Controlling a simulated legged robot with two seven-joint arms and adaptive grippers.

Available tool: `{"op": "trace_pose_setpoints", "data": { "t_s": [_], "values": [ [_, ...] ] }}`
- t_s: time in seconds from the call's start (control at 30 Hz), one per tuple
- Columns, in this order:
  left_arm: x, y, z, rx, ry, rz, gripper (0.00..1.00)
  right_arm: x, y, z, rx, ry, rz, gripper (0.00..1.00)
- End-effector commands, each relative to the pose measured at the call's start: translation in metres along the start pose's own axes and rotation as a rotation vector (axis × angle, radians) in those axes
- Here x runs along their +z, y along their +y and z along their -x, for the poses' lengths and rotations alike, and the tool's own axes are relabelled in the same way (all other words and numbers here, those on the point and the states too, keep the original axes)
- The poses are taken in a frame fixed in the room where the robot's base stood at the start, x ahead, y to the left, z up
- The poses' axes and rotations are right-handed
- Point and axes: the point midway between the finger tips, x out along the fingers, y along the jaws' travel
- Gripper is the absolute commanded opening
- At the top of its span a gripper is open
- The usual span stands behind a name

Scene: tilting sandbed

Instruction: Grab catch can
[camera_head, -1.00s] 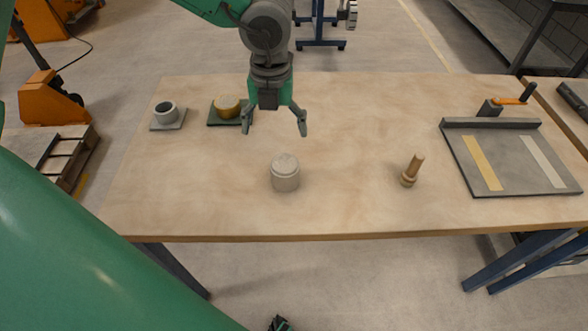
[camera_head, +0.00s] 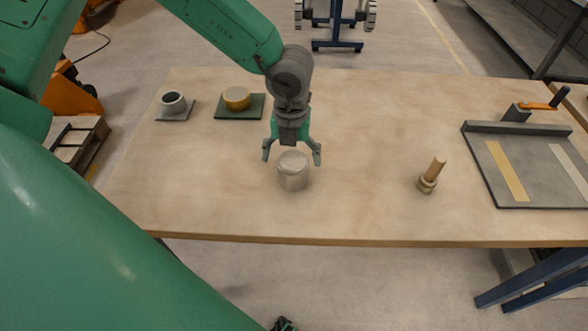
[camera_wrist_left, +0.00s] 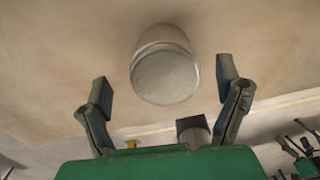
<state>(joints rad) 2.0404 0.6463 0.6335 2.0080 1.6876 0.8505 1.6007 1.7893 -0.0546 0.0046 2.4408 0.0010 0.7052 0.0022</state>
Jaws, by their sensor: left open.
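A pale grey-white cylindrical can (camera_head: 293,172) with a lid stands upright on the wooden table, left of the table's middle. My left gripper (camera_head: 291,158) is open, just behind and above the can, with its fingers spread to either side of the can's top. In the left wrist view the can (camera_wrist_left: 165,66) shows ahead, between and beyond the two open fingertips (camera_wrist_left: 163,83). No contact between fingers and can is visible. My right gripper is not in view.
A wooden peg-like tool (camera_head: 430,176) stands right of the can. A tilting grey tray (camera_head: 527,170) lies at the right. Table (camera_head: 370,130) between is clear.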

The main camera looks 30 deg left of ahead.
Motion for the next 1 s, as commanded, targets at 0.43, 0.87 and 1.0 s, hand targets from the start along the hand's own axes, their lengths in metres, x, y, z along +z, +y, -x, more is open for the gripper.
{"op": "trace_pose_setpoints", "data": {
  "t_s": [0.43,0.87,1.0],
  "values": [
    [0.001,-0.004,-0.048,0.001,0.0,0.0,0.85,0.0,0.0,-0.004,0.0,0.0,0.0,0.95],
    [0.001,-0.004,-0.048,0.001,0.001,0.0,0.21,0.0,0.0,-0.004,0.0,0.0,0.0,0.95],
    [0.002,-0.004,-0.048,0.0,0.0,0.0,0.15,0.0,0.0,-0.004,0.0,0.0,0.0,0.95]
  ]
}}
